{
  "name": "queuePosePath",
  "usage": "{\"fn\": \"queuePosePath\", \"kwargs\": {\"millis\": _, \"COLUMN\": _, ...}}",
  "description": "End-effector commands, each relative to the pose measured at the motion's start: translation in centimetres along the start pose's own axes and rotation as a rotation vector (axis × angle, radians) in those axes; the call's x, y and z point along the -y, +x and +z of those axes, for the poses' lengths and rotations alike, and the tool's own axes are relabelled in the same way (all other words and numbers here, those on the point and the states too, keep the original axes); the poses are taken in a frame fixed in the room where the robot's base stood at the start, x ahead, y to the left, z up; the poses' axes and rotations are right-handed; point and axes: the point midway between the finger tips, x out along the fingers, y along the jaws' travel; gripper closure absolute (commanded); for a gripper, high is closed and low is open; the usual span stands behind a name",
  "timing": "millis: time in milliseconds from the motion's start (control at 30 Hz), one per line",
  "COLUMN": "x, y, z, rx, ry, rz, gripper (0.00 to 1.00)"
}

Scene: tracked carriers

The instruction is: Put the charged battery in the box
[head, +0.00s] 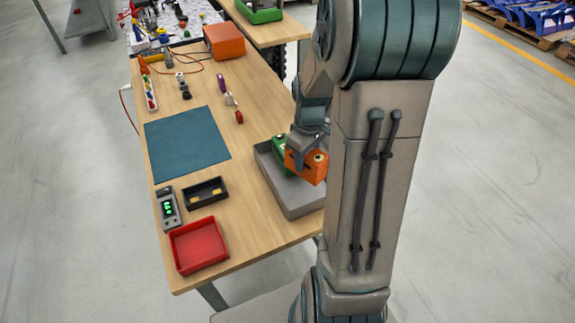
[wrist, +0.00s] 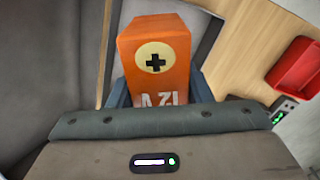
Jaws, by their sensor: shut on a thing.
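An orange battery (head: 308,168) with a round pale plus mark shows upright in the wrist view (wrist: 156,50), between my two fingers. My gripper (head: 302,152) is shut on it, at the right side of the table. The battery is over or inside a grey open box (head: 297,203); I cannot tell whether it touches the floor of the box. A green battery (head: 280,145) stands in the same box, just left of the orange one. My arm hides the right part of the box.
A red tray (head: 199,246), a meter with a green display (head: 168,208) and a black holder with yellow parts (head: 205,193) are at the front left. A blue mat (head: 187,145) lies behind them. Small parts and an orange case (head: 224,41) are at the back.

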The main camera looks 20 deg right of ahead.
Motion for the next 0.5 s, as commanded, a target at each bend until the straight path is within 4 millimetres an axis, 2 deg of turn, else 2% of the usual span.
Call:
{"fn": "queuePosePath", "kwargs": {"millis": 167, "x": 0.0, "y": 0.7, "z": -0.1, "rx": 0.000, "ry": -0.001, "rz": 0.000, "gripper": 1.00}}
{"fn": "queuePosePath", "kwargs": {"millis": 500, "x": 0.1, "y": 5.2, "z": -0.1, "rx": 0.001, "ry": -0.002, "rz": -0.001, "gripper": 1.00}}
